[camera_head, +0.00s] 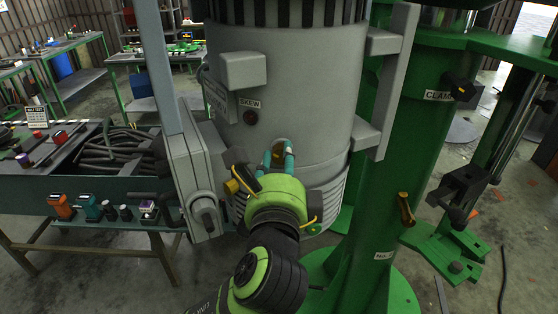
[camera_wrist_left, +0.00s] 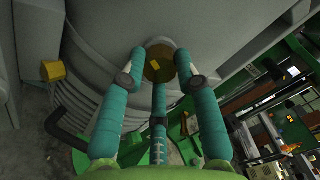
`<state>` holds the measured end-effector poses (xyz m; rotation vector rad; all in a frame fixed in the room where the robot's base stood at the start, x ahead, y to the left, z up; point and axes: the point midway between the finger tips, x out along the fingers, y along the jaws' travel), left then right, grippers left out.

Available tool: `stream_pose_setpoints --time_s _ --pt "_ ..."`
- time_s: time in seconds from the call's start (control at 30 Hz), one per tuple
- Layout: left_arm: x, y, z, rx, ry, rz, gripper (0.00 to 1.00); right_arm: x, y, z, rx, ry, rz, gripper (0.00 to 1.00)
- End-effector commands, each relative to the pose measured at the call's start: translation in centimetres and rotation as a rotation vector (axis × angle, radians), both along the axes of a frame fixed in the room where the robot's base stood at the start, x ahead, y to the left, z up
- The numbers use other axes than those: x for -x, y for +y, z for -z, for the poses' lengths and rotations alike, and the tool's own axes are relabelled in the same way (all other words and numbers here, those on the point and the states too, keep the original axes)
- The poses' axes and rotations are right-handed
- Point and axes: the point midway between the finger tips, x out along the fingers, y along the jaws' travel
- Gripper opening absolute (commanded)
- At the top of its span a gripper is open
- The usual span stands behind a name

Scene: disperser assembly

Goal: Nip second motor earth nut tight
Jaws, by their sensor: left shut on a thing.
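The grey motor housing (camera_head: 300,110) stands upright in the middle of the head view. My left gripper (camera_head: 278,156) reaches up to its lower front with teal fingers. In the left wrist view, my left gripper (camera_wrist_left: 162,68) has its fingers closed around a round brass-coloured earth nut (camera_wrist_left: 159,71) low on the housing. The nut also shows as a small brown patch (camera_head: 277,158) between the fingers in the head view. A small yellow mark is on its face. The fingers hide the nut's edges and whatever lies behind it. My right gripper is not in view.
A green column (camera_head: 400,130) with a "CLAMP" label stands right of the motor. A grey box with a lever (camera_head: 190,185) sits close on the left. A bench (camera_head: 100,190) with cables and small tools is farther left. A yellow block (camera_wrist_left: 53,69) is beside the fingers.

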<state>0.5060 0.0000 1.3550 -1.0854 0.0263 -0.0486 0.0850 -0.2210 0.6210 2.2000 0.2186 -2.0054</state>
Motion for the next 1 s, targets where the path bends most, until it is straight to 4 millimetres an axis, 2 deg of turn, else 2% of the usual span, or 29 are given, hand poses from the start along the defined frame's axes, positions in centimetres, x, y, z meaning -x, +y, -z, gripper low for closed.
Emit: stream_pose_setpoints --time_s 0.1,0.13,0.17,0.2,0.57,1.0 --pt "0.0 -0.2 -0.1 0.0 -0.004 0.005 0.0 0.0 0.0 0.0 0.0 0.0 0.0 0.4" --pt "0.0 -0.1 -0.1 0.0 -0.004 0.005 0.36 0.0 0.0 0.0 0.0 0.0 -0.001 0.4" --pt "0.0 -0.1 -0.1 0.0 -0.004 0.005 0.48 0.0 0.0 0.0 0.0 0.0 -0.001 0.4" --pt "0.0 -0.1 -0.1 0.0 -0.003 0.005 0.55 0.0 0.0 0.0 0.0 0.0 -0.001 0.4" --pt "0.3 -0.1 0.0 0.001 0.0 0.002 0.55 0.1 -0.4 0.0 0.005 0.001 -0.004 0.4" --pt "6.6 0.0 0.0 0.001 0.0 0.006 0.55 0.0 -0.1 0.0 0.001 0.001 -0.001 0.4"
